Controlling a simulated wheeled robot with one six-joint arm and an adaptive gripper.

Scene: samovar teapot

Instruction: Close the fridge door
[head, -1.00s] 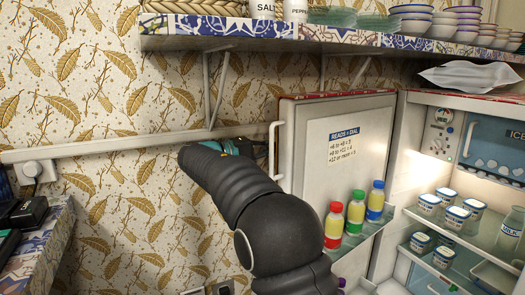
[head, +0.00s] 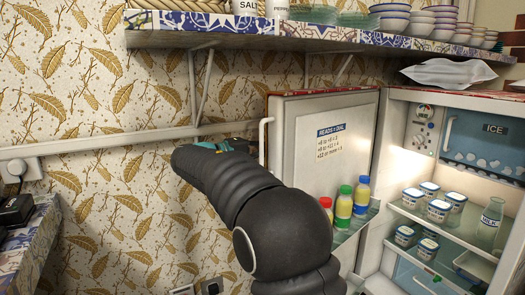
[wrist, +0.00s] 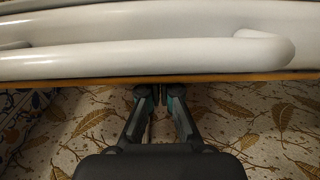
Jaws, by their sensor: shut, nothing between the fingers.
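The fridge door (head: 349,110) stands wide open to the left of the fridge body (head: 420,94), its inner face showing with a dial note and bottles on its shelf. Its white handle (head: 263,143) is on the door's left edge. The handle also shows in the wrist view (wrist: 140,60), running across the top. My gripper (wrist: 161,92) is shut and empty, its fingertips close below the handle and door edge; I cannot tell whether they touch. In the head view my arm partly hides the gripper, which is left of the handle near the wall.
A tiled shelf (head: 300,41) with bowls and glass dishes runs above the door. A pipe (head: 90,146) crosses the papered wall behind my gripper. A counter (head: 30,245) is at lower left. Yoghurt pots (head: 437,211) and a milk bottle (head: 491,216) stand inside the fridge.

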